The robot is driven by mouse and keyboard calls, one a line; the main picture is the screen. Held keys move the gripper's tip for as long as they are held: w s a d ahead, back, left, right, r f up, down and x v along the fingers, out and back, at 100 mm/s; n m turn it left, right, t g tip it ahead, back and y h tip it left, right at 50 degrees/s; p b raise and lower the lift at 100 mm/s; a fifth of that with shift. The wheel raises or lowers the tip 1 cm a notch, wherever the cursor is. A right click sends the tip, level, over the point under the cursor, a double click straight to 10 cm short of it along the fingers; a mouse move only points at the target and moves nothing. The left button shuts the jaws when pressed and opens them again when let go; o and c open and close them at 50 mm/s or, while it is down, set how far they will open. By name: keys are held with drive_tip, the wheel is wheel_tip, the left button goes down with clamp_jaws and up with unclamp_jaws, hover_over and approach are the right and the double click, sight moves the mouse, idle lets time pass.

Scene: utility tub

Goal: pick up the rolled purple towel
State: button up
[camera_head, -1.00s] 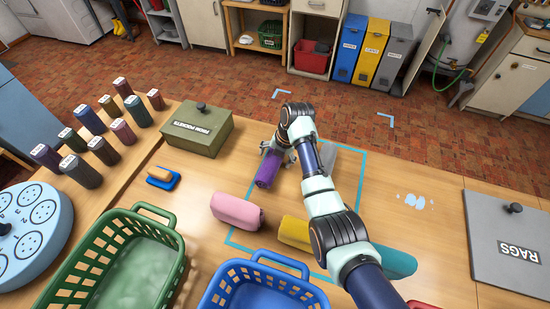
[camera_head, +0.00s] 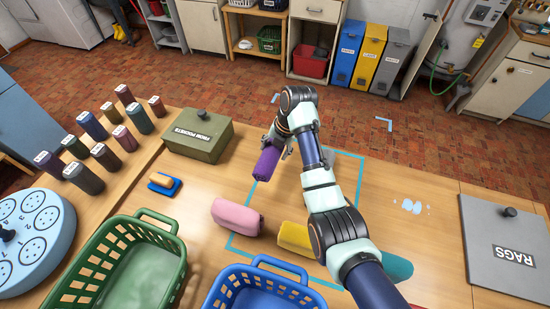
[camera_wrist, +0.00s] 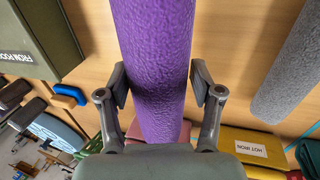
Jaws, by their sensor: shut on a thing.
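The rolled purple towel (camera_head: 267,162) is between the fingers of my gripper (camera_head: 277,139) at the far side of the teal-outlined area. In the wrist view, the purple towel (camera_wrist: 155,40) runs lengthwise between both finger pads of my gripper (camera_wrist: 158,84), which are shut on its sides. The towel appears raised a little above the table. My arm hides part of the area to the right of it.
A pink roll (camera_head: 237,216) and a yellow roll (camera_head: 294,236) lie nearer. A grey roll (camera_wrist: 290,80) lies right of the towel in the wrist view. A green lidded box (camera_head: 198,134) stands left. Green (camera_head: 172,250) and blue (camera_head: 270,270) baskets stand in front.

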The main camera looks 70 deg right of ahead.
wheel_tip(320, 180, up, 12)
drive_tip(key=shift+p, duration=1.15)
